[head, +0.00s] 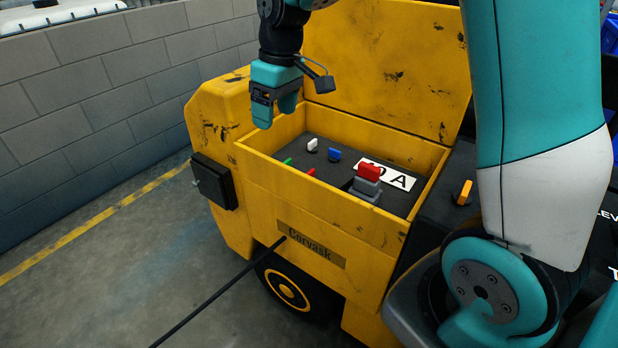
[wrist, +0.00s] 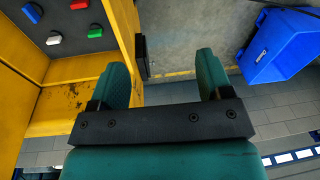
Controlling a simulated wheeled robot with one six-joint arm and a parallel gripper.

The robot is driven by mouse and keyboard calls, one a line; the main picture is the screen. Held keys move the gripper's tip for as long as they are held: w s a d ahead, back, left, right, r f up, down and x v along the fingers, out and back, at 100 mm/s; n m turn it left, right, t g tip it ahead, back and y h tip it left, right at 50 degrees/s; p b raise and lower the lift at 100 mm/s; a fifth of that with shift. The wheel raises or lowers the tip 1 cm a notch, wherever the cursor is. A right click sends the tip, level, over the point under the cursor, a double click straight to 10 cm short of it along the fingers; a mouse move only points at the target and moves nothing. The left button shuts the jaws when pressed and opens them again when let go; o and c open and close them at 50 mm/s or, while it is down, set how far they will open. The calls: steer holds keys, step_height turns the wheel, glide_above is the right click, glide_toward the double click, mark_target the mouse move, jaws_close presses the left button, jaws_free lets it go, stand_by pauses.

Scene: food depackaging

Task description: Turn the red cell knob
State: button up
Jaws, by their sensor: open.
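A small red knob (head: 311,172) sits on the dark panel inside the open yellow box, beside green (head: 288,161), white (head: 312,144) and blue (head: 334,154) knobs. In the wrist view the red knob (wrist: 79,4) is at the top edge, partly cut off. A larger red piece (head: 368,172) on a grey base stands at the panel's right. My gripper (head: 276,115) is open and empty, above the box's left side and apart from the knobs.
The box's yellow rim (head: 340,192) surrounds the recessed panel, and its raised lid (head: 385,70) stands behind. An orange knob (head: 464,192) is on a dark surface to the right. A block wall (head: 90,95) runs at left. A blue bin (wrist: 283,45) is on the floor.

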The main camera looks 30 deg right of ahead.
steer(key=m+h+b, duration=0.1)
steer(key=b, duration=0.1)
glide_above(310, 172)
step_height(310, 172, down, 12)
steer(key=shift+g, duration=0.3)
step_height(310, 172, down, 18)
steer(key=p, duration=0.3)
steer(key=shift+w+r, duration=0.1)
steer(key=shift+r, duration=0.15)
steer(key=c, duration=0.9)
